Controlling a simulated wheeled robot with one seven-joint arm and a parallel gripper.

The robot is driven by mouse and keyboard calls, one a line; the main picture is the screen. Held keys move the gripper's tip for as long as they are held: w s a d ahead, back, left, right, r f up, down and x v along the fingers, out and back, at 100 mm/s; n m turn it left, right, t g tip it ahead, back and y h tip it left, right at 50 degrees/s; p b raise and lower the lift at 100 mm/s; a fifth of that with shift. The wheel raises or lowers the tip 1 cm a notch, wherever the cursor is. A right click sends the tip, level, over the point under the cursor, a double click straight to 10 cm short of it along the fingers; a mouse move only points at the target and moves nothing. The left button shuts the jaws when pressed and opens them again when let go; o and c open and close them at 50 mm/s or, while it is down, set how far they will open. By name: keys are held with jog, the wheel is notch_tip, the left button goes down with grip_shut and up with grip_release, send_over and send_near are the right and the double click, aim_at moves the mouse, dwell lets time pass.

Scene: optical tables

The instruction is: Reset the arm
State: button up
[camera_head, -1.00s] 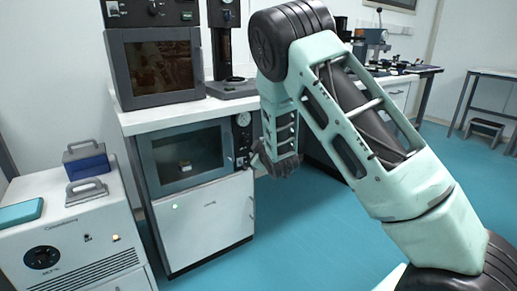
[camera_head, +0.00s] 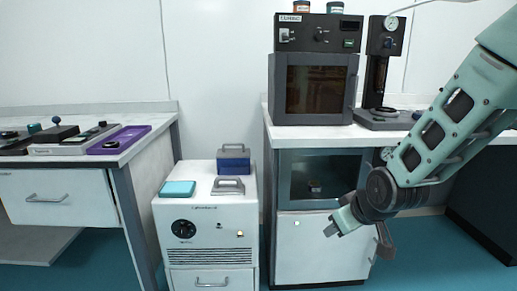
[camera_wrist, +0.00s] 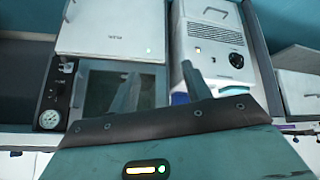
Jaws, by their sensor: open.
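My pale green arm (camera_head: 460,115) comes in from the right edge in the head view and reaches down to the left. My gripper (camera_head: 358,236) is open and empty, in front of the lower cabinet (camera_head: 315,262) under the dark-windowed chamber (camera_head: 330,175). In the wrist view its two fingers (camera_wrist: 160,85) stand apart with nothing between them. The wrist view is upside down. It also shows the chamber window (camera_wrist: 105,90) and the cabinet door (camera_wrist: 112,28) beyond the fingers.
A white floor unit (camera_head: 205,225) bears a blue box (camera_head: 233,161) and a teal pad (camera_head: 178,188). A left bench (camera_head: 70,157) holds a purple tray (camera_head: 120,139). A dark oven (camera_head: 315,85) and a gauge stand (camera_head: 383,65) stand above the chamber. Blue floor (camera_head: 420,250) is open at the right.

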jog(key=s+a+r+n+g, duration=0.1)
jog(key=s+a+g, duration=0.1)
jog(key=s, duration=0.7)
jog(key=s+a+r+g, duration=0.1)
jog(key=s+a+g, duration=0.1)
jog(key=s, duration=0.7)
jog(key=s+a+r+n+g, duration=0.1)
jog(key=s+a+r+g, duration=0.15)
jog(key=s, duration=0.65)
notch_tip(320, 180, up, 24)
jog(key=s+d+h+p, duration=0.1)
jog(key=p, duration=2.4)
jog(key=shift+s, duration=0.25)
jog(key=shift+g, duration=0.25)
